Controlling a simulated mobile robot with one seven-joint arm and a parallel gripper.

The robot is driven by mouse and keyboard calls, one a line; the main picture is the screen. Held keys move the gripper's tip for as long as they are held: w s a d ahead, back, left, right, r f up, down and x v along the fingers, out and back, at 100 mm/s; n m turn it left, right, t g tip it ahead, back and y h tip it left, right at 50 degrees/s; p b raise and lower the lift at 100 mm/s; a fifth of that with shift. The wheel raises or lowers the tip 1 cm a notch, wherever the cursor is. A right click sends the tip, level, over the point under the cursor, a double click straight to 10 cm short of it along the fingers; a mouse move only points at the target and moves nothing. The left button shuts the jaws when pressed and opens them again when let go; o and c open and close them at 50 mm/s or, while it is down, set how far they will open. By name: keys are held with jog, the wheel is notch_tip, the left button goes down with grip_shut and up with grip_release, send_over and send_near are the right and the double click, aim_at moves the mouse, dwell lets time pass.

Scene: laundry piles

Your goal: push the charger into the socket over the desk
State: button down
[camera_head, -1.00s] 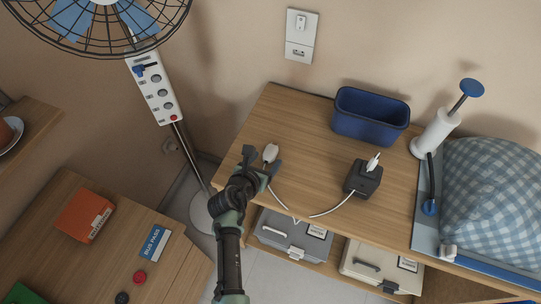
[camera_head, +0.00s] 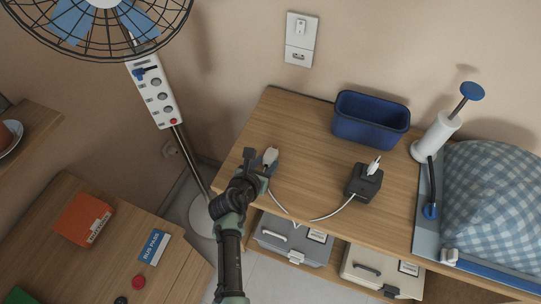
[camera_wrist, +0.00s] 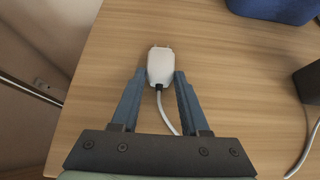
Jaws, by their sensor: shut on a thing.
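A white charger (camera_wrist: 161,68) with two prongs pointing away from me is between my gripper's blue-grey fingers in the wrist view. My gripper (camera_head: 260,157) is shut on its rear part, low over the left part of the wooden desk (camera_head: 300,140). The charger also shows in the head view (camera_head: 271,154), partly covered by a finger. Its white cable runs back between the fingers. The wall plate with the socket (camera_head: 299,57) is on the wall above the desk, clear of my gripper. I cannot tell whether the charger touches the desktop.
A blue bin (camera_head: 371,118) stands at the desk's back. A black block (camera_head: 363,182) with a white plug on top stands at the front right. A white pump (camera_head: 437,136) and checked cushion (camera_head: 492,200) are further right. A fan stand with a power strip (camera_head: 156,92) is left.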

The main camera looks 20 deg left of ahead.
jog(key=shift+r, duration=0.15)
notch_tip(320, 180, up, 7)
jog(key=p, duration=0.8)
dwell(0.3)
